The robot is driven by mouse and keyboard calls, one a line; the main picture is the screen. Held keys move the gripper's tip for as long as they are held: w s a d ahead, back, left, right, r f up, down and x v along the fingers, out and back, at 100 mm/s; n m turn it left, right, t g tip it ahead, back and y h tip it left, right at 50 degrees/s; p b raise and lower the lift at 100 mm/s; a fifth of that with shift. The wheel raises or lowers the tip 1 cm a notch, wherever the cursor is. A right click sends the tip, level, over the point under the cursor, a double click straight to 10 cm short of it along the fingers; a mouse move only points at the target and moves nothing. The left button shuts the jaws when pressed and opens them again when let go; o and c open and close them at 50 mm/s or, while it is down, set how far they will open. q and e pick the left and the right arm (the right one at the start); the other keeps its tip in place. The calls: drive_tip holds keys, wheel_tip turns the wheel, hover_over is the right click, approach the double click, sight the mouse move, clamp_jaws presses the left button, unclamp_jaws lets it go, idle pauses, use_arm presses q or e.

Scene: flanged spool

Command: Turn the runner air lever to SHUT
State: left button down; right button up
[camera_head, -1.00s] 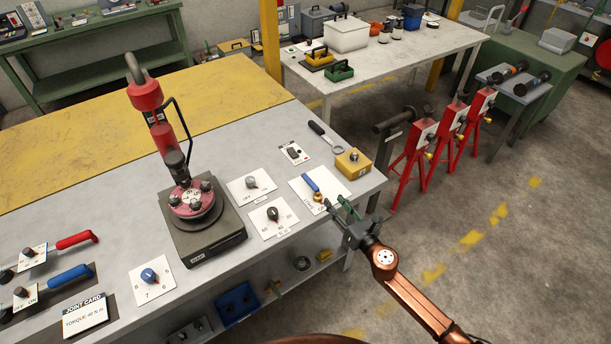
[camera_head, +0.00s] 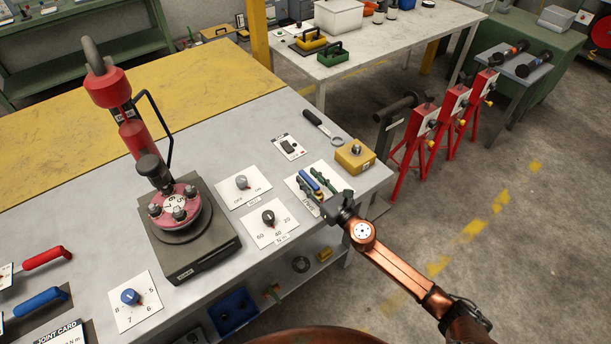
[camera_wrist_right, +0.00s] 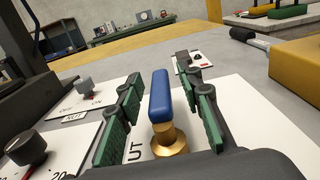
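The runner air lever has a blue handle (camera_head: 309,180) on a brass base and sits on a white plate at the right end of the bench. In the right wrist view its blue handle (camera_wrist_right: 160,97) points away from me, above the brass base (camera_wrist_right: 169,140). The letters "UT" show on the plate to the left of the base. My right gripper (camera_head: 315,186) is open over the plate. Its green fingers stand on either side of the handle, with a visible gap on each side in the wrist view (camera_wrist_right: 163,100). My left gripper is not in view.
A yellow block (camera_head: 355,155) stands close behind and right of the lever. An OFF/ON knob plate (camera_head: 242,190) and a numbered dial plate (camera_head: 268,225) lie to the left. A wrench (camera_head: 322,127) lies behind. The red spool fixture (camera_head: 174,212) stands further left.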

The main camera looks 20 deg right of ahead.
drive_tip(key=shift+x, duration=0.75)
drive_tip(key=shift+w+a, duration=0.1)
drive_tip(key=shift+w, duration=0.05)
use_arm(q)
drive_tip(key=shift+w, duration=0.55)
use_arm(e)
clamp_jaws()
